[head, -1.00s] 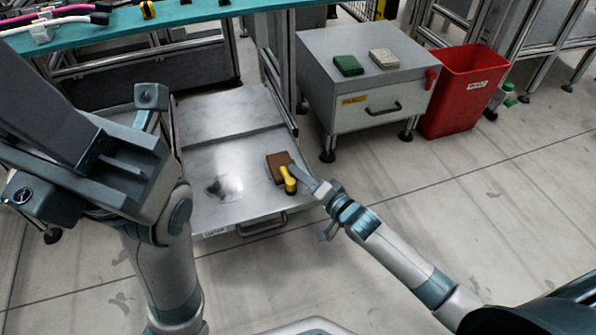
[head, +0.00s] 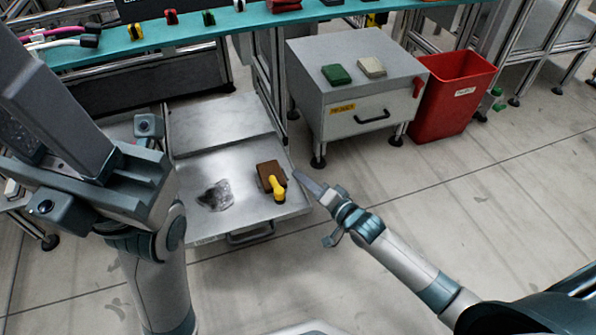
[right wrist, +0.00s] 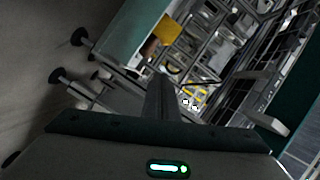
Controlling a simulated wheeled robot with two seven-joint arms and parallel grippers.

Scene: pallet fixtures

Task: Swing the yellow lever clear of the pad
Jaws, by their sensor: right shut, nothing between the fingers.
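The yellow lever (head: 277,188) stands at the front right of a low metal plate (head: 255,213). Its upper end still overlaps the lower part of the brown pad (head: 268,171) in the head view. My right gripper (head: 299,177) is shut and empty, its tips just right of the lever and pad with a small gap in the picture.
A grey cabinet (head: 357,100) with a green block (head: 336,75) and a pale block (head: 372,67) on top stands behind right. A red bin (head: 452,95) is beside it. A teal bench (head: 190,38) runs along the back. The floor at right is clear.

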